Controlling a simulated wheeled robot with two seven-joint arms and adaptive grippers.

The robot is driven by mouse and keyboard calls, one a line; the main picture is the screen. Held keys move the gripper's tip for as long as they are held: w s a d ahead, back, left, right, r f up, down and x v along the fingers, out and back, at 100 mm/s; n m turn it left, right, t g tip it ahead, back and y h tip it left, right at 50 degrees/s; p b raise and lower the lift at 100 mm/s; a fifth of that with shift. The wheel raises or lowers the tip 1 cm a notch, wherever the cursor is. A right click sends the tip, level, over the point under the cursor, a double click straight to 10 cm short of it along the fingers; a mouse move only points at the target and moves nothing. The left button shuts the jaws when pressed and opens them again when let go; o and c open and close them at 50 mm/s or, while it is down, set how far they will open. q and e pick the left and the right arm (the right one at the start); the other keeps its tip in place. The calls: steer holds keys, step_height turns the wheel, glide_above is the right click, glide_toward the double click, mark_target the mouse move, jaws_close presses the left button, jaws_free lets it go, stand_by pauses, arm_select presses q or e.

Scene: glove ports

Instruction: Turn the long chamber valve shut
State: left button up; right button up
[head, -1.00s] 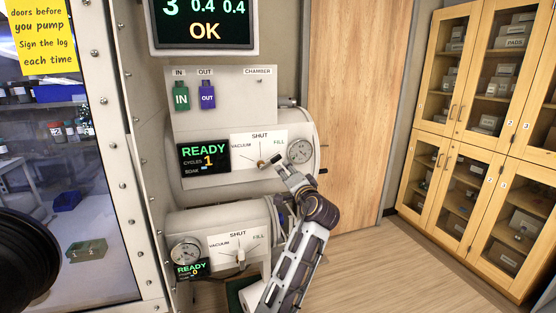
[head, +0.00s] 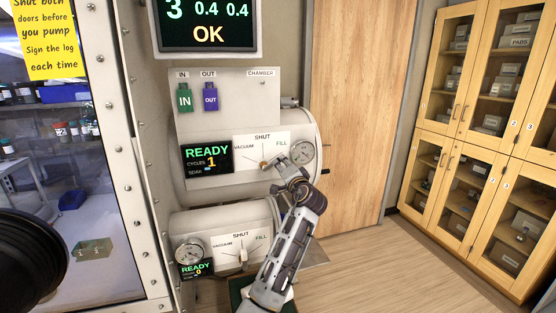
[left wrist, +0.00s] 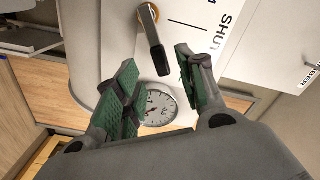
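The long upper chamber (head: 245,190) carries a white valve plate marked VACUUM, SHUT and FILL. Its valve handle (head: 265,164) has a brass hub and a dark lever. In the left wrist view the lever (left wrist: 158,52) points toward the round gauge (left wrist: 158,108), off the SHUT mark. My left gripper (head: 279,167) is at the plate, just right of the hub. Its green-padded fingers (left wrist: 160,88) are apart, with the lever's end ahead of the gap; I cannot tell whether they touch it. My right gripper is not in view.
A smaller lower chamber (head: 215,217) has its own valve (head: 243,257) and gauge (head: 189,252), close to my left arm. A screen (head: 205,25) hangs above. Green and purple tags (head: 210,98) hang over the upper chamber. A wooden door (head: 350,110) and cabinets (head: 470,110) stand right.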

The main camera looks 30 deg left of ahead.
arm_select(q)
steer(key=shift+p+x, duration=0.75)
steer(key=shift+x, duration=2.7)
jaws_close()
